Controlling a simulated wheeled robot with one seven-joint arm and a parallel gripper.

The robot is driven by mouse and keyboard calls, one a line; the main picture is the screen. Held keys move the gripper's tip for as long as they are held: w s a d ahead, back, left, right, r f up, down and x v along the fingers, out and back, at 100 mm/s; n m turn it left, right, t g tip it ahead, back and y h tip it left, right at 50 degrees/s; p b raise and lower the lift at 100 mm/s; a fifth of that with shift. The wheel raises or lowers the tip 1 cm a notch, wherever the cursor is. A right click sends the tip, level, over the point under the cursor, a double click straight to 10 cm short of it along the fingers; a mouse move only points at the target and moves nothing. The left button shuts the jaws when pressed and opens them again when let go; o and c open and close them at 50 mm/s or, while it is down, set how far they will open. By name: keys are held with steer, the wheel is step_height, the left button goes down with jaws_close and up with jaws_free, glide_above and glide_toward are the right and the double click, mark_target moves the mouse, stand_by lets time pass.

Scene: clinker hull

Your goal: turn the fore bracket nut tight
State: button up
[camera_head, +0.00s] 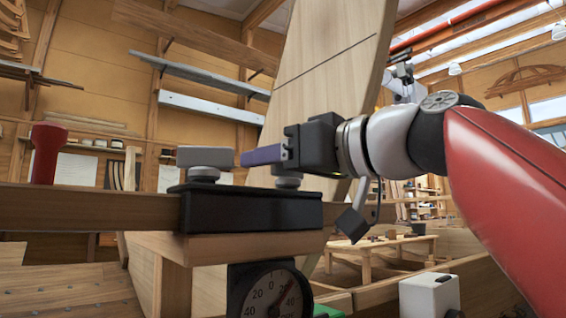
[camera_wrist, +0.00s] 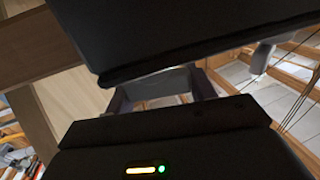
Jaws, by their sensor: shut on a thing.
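A black bracket (camera_head: 250,210) is fixed on a wooden beam and carries two nuts. The left nut (camera_head: 205,158) has a flat grey bar handle on a round base. The right nut (camera_head: 288,182) shows only its round base below my gripper (camera_head: 262,155). The purple finger hides its handle in the head view. In the wrist view, my gripper (camera_wrist: 162,98) has its fingers on either side of a grey bar (camera_wrist: 160,84), and they are shut on it. I cannot tell from markings which nut is the fore one.
A round dial gauge (camera_head: 268,292) with a red needle hangs below the bracket. A red tapered object (camera_head: 46,152) stands on the beam (camera_head: 90,207) at left. A tall wooden plank (camera_head: 325,75) rises behind the gripper. A white box (camera_head: 430,294) sits at lower right.

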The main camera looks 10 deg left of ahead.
steer(key=o, duration=1)
steer(key=b+v, duration=0.1)
steer(key=v, duration=0.6)
steer(key=shift+s+d+b, duration=0.2)
steer(key=shift+d+b, duration=0.1)
steer(key=shift+d, duration=0.05)
